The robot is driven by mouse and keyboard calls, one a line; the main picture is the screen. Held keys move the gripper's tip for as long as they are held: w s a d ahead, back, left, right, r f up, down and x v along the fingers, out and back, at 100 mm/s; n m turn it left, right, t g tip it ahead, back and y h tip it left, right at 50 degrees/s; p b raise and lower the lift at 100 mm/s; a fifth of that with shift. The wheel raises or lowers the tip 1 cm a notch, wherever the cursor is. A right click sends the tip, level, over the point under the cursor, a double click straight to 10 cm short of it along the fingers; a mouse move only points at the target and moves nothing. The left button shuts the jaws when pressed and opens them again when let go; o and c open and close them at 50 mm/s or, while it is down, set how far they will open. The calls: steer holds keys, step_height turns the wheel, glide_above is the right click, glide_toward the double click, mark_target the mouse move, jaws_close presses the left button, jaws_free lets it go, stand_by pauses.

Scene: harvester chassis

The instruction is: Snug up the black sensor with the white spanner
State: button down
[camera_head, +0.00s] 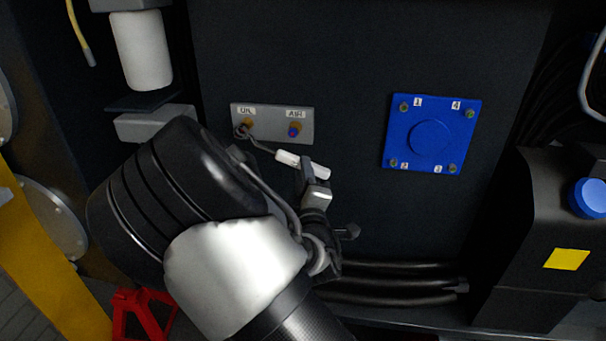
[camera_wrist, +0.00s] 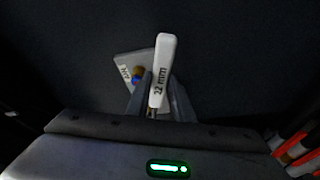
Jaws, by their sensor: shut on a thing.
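The white spanner (camera_head: 288,157) has a white handle, and its grey shaft runs up left to the OIL fitting. In the wrist view the handle (camera_wrist: 164,60) reads "22 mm". My gripper (camera_head: 308,167) is shut on the handle; in the wrist view its fingers (camera_wrist: 160,100) stand on either side of it. The black sensor (camera_head: 241,130) is small and dark at the brass OIL port (camera_head: 248,123). The spanner's head is at the sensor, but whether it sits fully around it is too small to tell. The wrist view hides the sensor.
The grey plate (camera_head: 272,112) also carries an AIR port with a blue-and-brass fitting (camera_head: 294,130), close right of the OIL port. A blue bolted cover (camera_head: 430,133) is further right. Black hoses (camera_head: 390,283) run below. A white cylinder (camera_head: 142,50) stands at upper left.

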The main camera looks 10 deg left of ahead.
steer(key=shift+w+d, duration=0.1)
steer(key=shift+w, duration=0.85)
steer(key=shift+b, duration=0.3)
steer(key=f+m+b, duration=0.1)
steer(key=b, duration=0.1)
steer(key=a+f+m+b, duration=0.1)
steer(key=b, duration=0.1)
steer(key=shift+a+f+t, duration=0.2)
steer(key=shift+f+t, duration=0.1)
steer(key=shift+f, duration=0.05)
steer(key=shift+f+b, duration=0.1)
steer(key=shift+b, duration=0.2)
steer(key=shift+w+a+f+m+t+h+b, duration=0.1)
steer(key=shift+a+f+m+t+h+b, duration=0.1)
steer(key=shift+a+f+m, duration=0.35)
steer(key=shift+a+f+m+t+h+b, duration=0.1)
steer(key=shift+a+f+m+h+b, duration=0.2)
steer(key=shift+f+m, duration=0.4)
steer(key=shift+a, duration=0.15)
